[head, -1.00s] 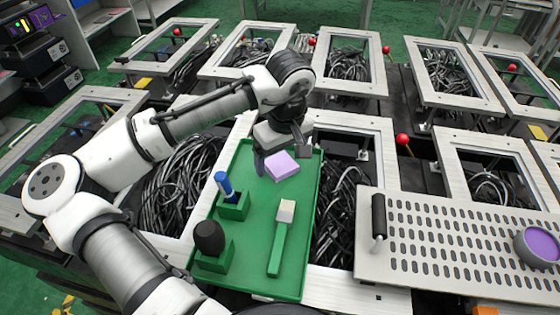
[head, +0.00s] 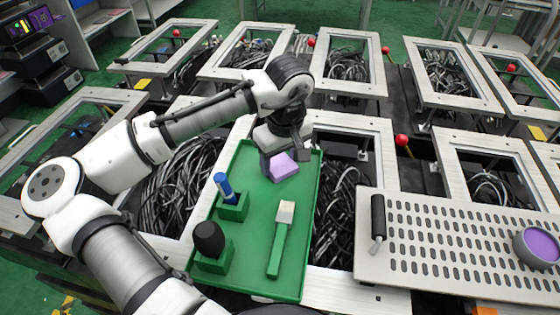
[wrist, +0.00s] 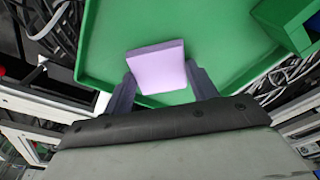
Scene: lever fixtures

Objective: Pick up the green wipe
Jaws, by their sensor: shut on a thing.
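A lilac wipe-like block (head: 284,169) is at the far end of the green tray (head: 258,240); no green wipe can be made out. My gripper (head: 283,158) is over the block and shut on it, one finger on each side. In the wrist view the lilac block (wrist: 158,68) sits between the two dark fingers of my gripper (wrist: 162,86). Whether the block touches the tray floor is hard to tell.
The tray also holds a blue marker-like thing (head: 224,186) in a green holder, a black-topped thing (head: 209,238) in another holder, and a green-handled brush (head: 279,245). Metal frames with cables surround the tray. A perforated plate (head: 450,245) is at right.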

